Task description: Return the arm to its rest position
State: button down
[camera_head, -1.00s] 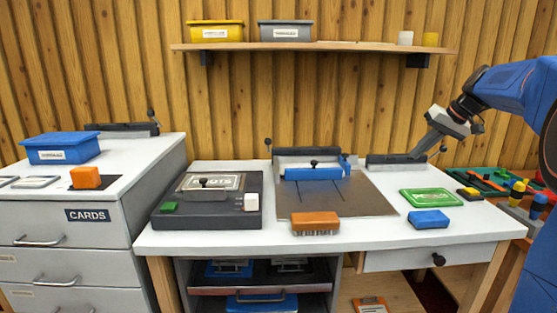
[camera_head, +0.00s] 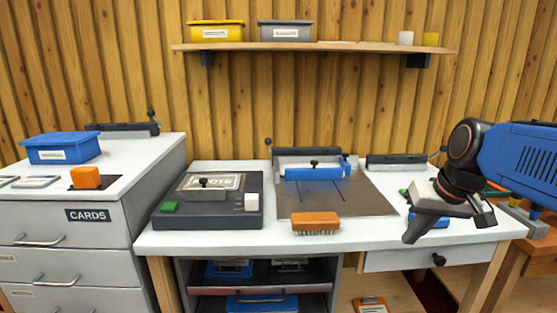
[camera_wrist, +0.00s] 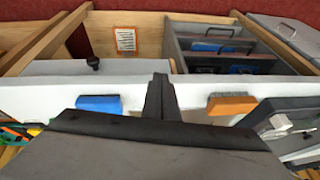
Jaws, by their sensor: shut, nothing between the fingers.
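My gripper (camera_head: 408,240) is at the right of the head view, in front of the right end of the white bench (camera_head: 270,238). It points down and to the left. Its fingers are together and hold nothing; they also show closed in the wrist view (camera_wrist: 160,95). My blue arm (camera_head: 518,160) reaches in from the right edge. The green card case is mostly hidden behind the gripper.
An orange brush (camera_head: 316,222) lies near the bench's front edge, beside a dark press (camera_head: 235,218) and a grey board (camera_head: 365,204). A drawer knob (camera_head: 438,260) sticks out below the gripper. A drawer cabinet (camera_head: 95,240) stands left. A shelf (camera_head: 330,46) hangs behind.

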jog(key=s+a+f+h, duration=0.1)
jog(key=s+f, duration=1)
jog(key=s, duration=0.3)
jog(key=shift+n, duration=0.3)
